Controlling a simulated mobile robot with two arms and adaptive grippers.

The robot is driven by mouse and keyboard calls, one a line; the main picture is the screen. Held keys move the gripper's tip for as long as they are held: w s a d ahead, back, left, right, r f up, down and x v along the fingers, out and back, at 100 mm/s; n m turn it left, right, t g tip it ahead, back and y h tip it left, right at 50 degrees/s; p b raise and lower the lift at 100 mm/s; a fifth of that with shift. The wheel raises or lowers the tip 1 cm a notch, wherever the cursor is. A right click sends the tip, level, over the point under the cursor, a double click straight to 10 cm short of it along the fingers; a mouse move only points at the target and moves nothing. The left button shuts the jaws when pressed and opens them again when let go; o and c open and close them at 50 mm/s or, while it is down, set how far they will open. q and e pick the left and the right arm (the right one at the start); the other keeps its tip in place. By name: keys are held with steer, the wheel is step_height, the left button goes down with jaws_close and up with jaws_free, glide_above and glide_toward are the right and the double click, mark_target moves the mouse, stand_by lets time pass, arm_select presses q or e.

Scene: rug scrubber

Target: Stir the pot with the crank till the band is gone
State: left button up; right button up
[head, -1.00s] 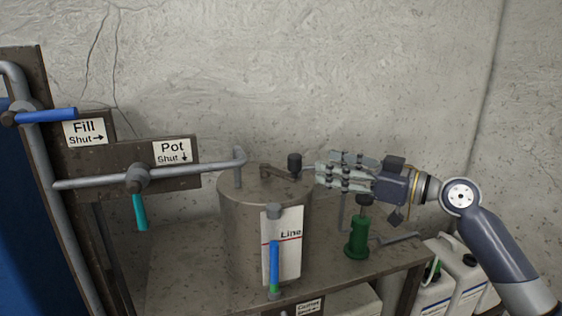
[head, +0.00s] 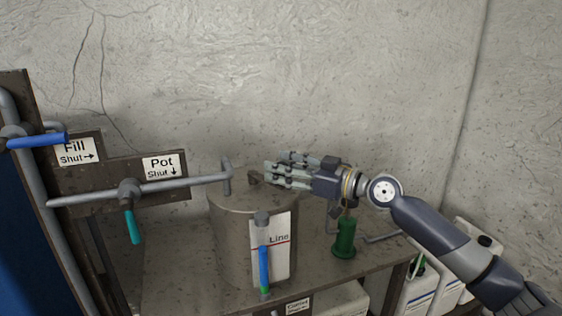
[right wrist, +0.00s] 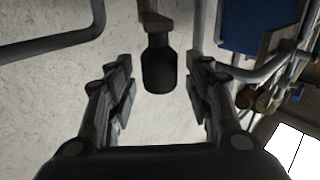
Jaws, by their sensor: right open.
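The grey metal pot (head: 230,240) stands on a bench, with a crank (head: 255,179) on its lid. The dark crank knob (right wrist: 158,66) hangs between the spread fingers of my right gripper (right wrist: 158,95) in the right wrist view; the fingers appear apart from it. In the head view my open right gripper (head: 272,174) reaches over the lid from the right and hides the knob. On the pot's front, a sight tube (head: 264,265) shows blue with a short green part at its bottom, beside a white card (head: 283,250) marked "Line" with a red line. My left gripper is out of view.
A pipe (head: 190,182) with a teal-handled valve (head: 131,225) runs to the lid from the left. A blue-handled valve (head: 38,141) is at far left. A green pump-like object (head: 344,238) stands under my right arm. White jugs (head: 420,290) sit at lower right.

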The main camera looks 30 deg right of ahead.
steer(key=shift+w+a, duration=0.15)
steer(key=shift+w, duration=0.1)
jaws_close()
stand_by(0.3)
